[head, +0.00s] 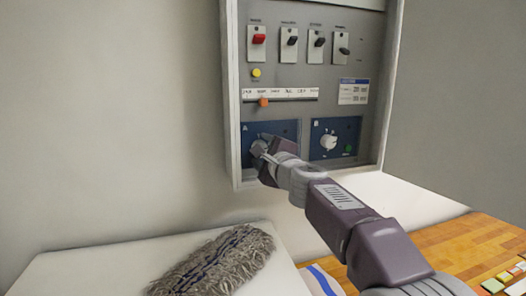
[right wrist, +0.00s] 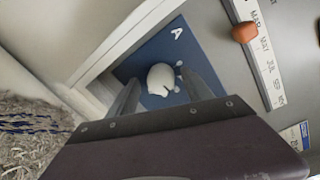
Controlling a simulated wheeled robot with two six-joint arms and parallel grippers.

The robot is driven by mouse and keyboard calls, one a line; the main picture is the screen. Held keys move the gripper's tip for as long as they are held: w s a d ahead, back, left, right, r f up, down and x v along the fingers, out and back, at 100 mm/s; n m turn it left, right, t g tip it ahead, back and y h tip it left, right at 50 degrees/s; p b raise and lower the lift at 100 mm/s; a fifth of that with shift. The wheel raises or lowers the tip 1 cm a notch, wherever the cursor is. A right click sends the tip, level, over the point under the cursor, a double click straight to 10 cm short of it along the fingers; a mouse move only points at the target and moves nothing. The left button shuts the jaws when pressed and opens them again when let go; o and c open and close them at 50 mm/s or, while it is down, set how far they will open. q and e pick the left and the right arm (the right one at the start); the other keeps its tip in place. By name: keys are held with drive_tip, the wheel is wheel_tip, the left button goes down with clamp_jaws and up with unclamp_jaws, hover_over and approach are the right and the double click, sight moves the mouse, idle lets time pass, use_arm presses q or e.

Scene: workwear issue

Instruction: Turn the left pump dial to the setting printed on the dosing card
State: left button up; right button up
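The left pump dial (head: 258,147) is a white knob on the blue panel marked A, partly hidden by my right gripper (head: 263,148) in the head view. In the right wrist view the knob (right wrist: 160,79) sits between the two fingers of the right gripper (right wrist: 163,88). The fingers are apart, one on each side, with visible gaps to the knob. The dosing card (head: 353,92), white with a blue header and coloured rows, is on the cabinet panel; its print is too small to read. My left gripper is not in view.
The right dial (head: 328,142) is on panel B, close to my arm. Above are an orange slider (head: 263,102) on a month scale, a yellow button (head: 256,73) and a row of switches (head: 291,41). A grey mop head (head: 222,262) lies on the white surface below.

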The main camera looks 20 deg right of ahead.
drive_tip(key=s, duration=0.9)
drive_tip(key=shift+d+r, duration=0.2)
drive_tip(key=shift+d, duration=0.15)
